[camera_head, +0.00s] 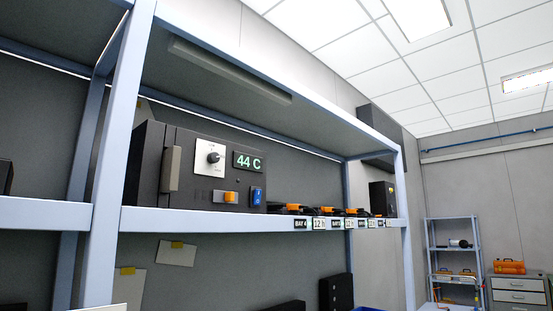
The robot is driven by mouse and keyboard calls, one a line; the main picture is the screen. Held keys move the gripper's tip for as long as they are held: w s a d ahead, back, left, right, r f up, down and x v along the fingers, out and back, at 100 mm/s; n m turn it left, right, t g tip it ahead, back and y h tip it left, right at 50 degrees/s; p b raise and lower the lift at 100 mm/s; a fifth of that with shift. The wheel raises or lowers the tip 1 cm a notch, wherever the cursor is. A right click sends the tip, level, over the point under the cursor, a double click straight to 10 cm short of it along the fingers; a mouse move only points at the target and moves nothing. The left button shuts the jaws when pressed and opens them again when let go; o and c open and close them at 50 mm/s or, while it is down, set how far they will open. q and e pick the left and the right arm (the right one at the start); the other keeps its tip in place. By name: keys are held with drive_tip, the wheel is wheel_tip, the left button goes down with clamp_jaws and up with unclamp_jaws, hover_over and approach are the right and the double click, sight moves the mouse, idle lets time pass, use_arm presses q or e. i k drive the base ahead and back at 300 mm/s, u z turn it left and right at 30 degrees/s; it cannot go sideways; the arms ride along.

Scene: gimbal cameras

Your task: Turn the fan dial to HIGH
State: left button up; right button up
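The plate is on the front of a dark box (180,150) that stands on the blue-grey shelf. The lettering around the dial is too small to read, so its setting cannot be told. A display (247,162) to the right of the dial reads 44 C in green. An orange switch (231,197) and a blue tag (257,196) sit below. Neither of my grippers is in view.
A shelf beam (180,221) runs along the front below the box, and an upright post (118,150) stands to its left. Several orange-and-black items (293,209) lie to the right above BAY labels. A smaller rack (455,260) and drawers (519,290) stand far right.

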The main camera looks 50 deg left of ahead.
sight(213, 157)
drive_tip(key=z, duration=0.05)
drive_tip(key=i, duration=1.45)
drive_tip(key=u, duration=2.7)
